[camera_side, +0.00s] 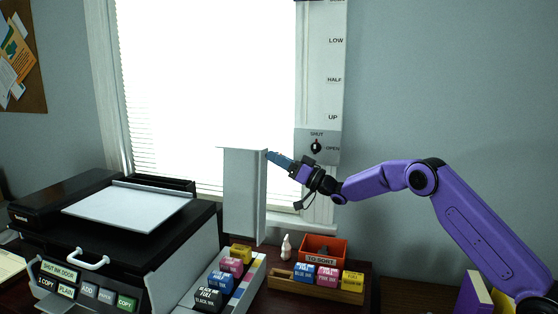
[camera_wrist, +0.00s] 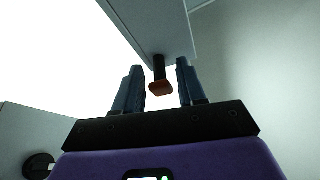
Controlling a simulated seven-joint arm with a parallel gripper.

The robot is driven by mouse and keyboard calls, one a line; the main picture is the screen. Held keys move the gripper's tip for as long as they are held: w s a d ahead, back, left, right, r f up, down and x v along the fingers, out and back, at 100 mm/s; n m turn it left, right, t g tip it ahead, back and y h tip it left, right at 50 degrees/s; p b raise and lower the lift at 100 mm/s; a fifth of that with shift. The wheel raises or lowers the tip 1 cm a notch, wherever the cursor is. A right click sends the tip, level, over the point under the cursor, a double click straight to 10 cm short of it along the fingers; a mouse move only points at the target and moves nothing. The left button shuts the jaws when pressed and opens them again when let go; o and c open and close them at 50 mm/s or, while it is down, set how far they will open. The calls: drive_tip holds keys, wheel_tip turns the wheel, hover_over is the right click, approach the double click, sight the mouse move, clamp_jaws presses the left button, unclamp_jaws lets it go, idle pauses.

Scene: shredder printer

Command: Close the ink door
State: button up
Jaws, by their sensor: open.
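A pale upright panel (camera_side: 244,195), which looks like the open ink door, stands at the right side of the black printer (camera_side: 100,235) behind the ink row. My gripper (camera_side: 271,155) is at the panel's upper right edge, coming from the right. In the wrist view, my open gripper (camera_wrist: 160,66) has its blue fingers either side of a short black stem with a reddish-brown end (camera_wrist: 160,88). The stem hangs from a pale panel (camera_wrist: 155,25). I cannot tell whether a finger touches it. The printer's display (camera_side: 58,272) reads "SHUT INK DOOR".
Several ink boxes stand in a pale tray (camera_side: 247,284) beside the printer. A wooden rack (camera_side: 316,291) holds more ink boxes, with an orange "TO SORT" bin (camera_side: 324,247) behind. A small white bottle (camera_side: 286,247) stands between.

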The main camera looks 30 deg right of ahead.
clamp_jaws()
drive_tip(key=shift+s+a+n, duration=0.4)
drive_tip(key=s+a+f+n+g+y, duration=0.2)
drive_tip(key=s+a+f+n+g, duration=0.15)
drive_tip(key=s+a+n, duration=0.35)
drive_tip(key=s+a+f+n+g+y, duration=0.2)
drive_tip(key=s+a+f+n+y, duration=0.15)
drive_tip(key=s+a+n, duration=0.25)
drive_tip(key=s+a+f+n+g, duration=0.2)
drive_tip(key=f+n, duration=0.4)
drive_tip(key=f, duration=0.4)
drive_tip(key=s+a+f+n+g+h, duration=0.1)
drive_tip(key=s+a+f+n+g, duration=0.2)
drive_tip(key=f+n, duration=0.3)
wheel_tip(320, 180, down, 5)
drive_tip(key=shift+s+a, duration=0.5)
drive_tip(key=shift+s, duration=0.05)
unclamp_jaws()
drive_tip(key=shift+r+h, duration=0.1)
drive_tip(key=shift+h, duration=0.15)
